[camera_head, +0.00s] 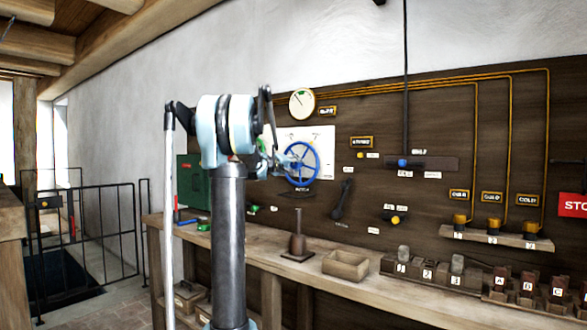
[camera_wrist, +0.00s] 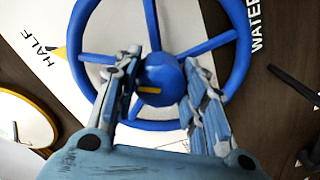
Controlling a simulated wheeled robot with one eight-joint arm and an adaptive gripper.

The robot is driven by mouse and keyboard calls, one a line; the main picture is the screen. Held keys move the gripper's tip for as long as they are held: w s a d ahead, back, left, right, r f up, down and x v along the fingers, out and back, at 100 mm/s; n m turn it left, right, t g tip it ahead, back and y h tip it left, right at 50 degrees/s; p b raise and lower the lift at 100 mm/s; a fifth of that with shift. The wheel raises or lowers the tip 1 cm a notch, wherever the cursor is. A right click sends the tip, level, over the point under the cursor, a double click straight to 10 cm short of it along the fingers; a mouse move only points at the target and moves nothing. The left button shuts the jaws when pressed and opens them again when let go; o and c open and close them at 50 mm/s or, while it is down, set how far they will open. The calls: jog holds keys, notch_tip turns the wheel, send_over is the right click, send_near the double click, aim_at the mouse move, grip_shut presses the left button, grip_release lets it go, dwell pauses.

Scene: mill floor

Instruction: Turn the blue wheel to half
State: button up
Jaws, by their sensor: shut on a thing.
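The blue wheel (camera_head: 301,163) is mounted on a white plate on the dark wall panel. In the wrist view the blue wheel (camera_wrist: 166,70) fills the upper middle, with a round hub, several spokes and a short yellow mark on the hub. My gripper (camera_wrist: 163,92) has one finger on each side of the hub and is shut on the wheel. Its fingers cover part of the lower spokes and rim. The HALF label (camera_wrist: 40,55) with a yellow wedge lies left of the wheel. In the head view my gripper (camera_head: 277,160) reaches the wheel's left side.
A dial gauge (camera_head: 302,102) hangs above the wheel. A dark lever (camera_head: 343,200) is to its lower right. The bench below holds a wooden box (camera_head: 346,263) and a wooden post (camera_head: 298,240). A green box (camera_head: 190,181) is left of the wheel, partly behind my arm.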

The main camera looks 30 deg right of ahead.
jog(key=shift+a+m, duration=0.1)
jog(key=shift+m, duration=0.2)
jog(key=o, duration=1.1)
jog(key=shift+w+f, duration=0.1)
jog(key=shift+w, duration=0.05)
jog(key=shift+c, duration=0.2)
jog(key=v, duration=1.2)
